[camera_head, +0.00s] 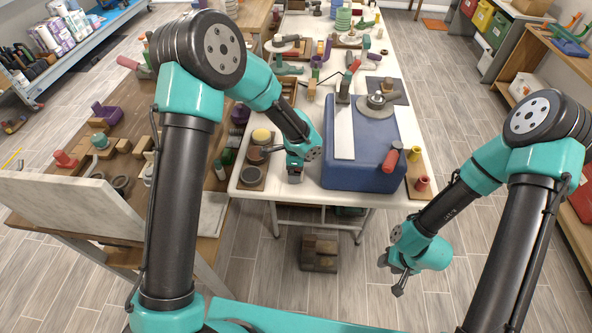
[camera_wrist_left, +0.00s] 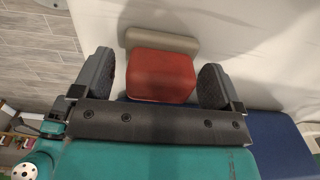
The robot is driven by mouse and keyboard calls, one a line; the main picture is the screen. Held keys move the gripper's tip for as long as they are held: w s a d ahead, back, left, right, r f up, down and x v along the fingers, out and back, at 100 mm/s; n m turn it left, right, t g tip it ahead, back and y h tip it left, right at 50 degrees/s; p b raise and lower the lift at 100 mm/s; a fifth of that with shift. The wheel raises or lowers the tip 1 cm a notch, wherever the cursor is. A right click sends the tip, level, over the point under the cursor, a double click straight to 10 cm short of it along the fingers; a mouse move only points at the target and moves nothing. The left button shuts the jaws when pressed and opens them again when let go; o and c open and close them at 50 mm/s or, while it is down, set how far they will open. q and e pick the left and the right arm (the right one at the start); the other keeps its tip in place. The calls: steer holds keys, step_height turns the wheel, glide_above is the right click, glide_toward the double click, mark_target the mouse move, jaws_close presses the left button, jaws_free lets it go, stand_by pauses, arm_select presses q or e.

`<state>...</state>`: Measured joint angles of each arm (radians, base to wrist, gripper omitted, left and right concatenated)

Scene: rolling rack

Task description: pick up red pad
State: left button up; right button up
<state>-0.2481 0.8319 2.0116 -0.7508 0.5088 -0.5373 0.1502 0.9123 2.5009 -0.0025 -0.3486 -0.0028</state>
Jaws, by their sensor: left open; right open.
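A red pad (camera_wrist_left: 162,77) shows in the left wrist view, between the two fingers of my left gripper (camera_wrist_left: 162,84). A beige-grey rounded bar (camera_wrist_left: 162,40) lies along its far side. The fingers are open, with a gap visible on each side of the pad. In the head view my left gripper (camera_head: 294,172) is over the white table's front edge, left of the blue box (camera_head: 358,150). I cannot make out the pad there; the arm and gripper may hide it. My right gripper (camera_head: 394,280) is open and empty over the floor, right of the table.
The white table (camera_head: 312,191) holds a wooden board with round pads (camera_head: 254,160) left of my left gripper. The blue box carries a white board (camera_head: 344,130) and a sander (camera_head: 378,102). The wooden workbench at left is crowded.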

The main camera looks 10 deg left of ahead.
arm_select(q)
steer(key=shift+c, duration=0.4)
steer(key=c, duration=1)
steer(key=shift+o, duration=0.2)
steer(key=shift+r, duration=0.1)
steer(key=shift+r, duration=1.45)
steer(key=shift+s+r, duration=0.25)
steer(key=shift+r, duration=0.05)
steer(key=s+d+r, duration=0.1)
steer(key=s+d, duration=0.2)
steer(key=s, duration=1.2)
steer(key=shift+s+r, duration=0.15)
steer(key=o, duration=0.4)
steer(key=shift+c, duration=1.4)
